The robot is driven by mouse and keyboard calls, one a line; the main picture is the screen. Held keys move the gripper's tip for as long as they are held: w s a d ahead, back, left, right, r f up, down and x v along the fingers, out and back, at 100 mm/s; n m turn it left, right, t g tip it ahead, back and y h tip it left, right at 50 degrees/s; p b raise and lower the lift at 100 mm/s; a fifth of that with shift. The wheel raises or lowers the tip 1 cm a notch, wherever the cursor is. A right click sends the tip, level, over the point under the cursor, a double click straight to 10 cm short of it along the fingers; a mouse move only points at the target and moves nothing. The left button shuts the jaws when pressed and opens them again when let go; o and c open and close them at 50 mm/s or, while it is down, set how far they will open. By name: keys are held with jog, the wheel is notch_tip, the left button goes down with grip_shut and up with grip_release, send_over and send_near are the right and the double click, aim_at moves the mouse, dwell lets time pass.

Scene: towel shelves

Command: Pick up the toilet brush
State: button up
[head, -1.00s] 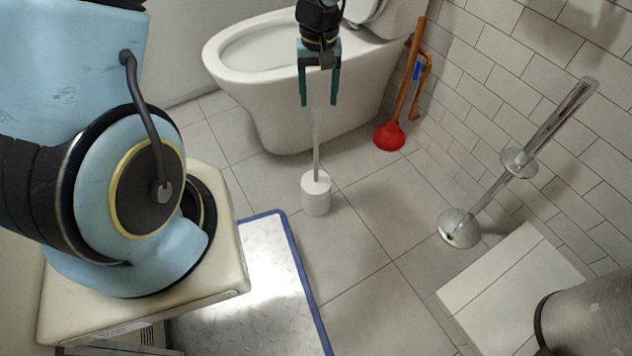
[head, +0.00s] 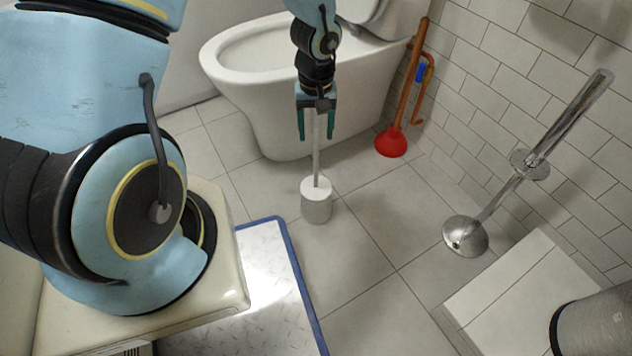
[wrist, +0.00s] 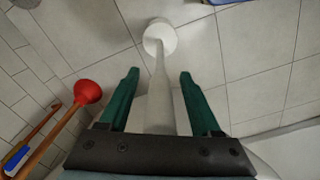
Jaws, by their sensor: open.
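The toilet brush (head: 316,158) stands upright with its thin white handle rising from a white cylindrical holder (head: 316,207) on the tiled floor, in front of the toilet. My gripper (head: 316,138) points down over the handle, with its green fingers open on either side of it. In the wrist view the brush handle (wrist: 160,85) runs between the two fingers (wrist: 158,78), with a gap visible on both sides. The holder (wrist: 160,38) lies beyond the fingertips.
The toilet (head: 262,100) stands close behind my gripper. A red plunger (head: 391,143) leans in the corner at right. A metal stand (head: 466,235) and a white box (head: 505,285) are at the right. A blue-edged metal plate (head: 262,285) lies at front.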

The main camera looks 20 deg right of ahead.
grip_shut()
dwell(0.4)
jog(key=shift+r, duration=0.1)
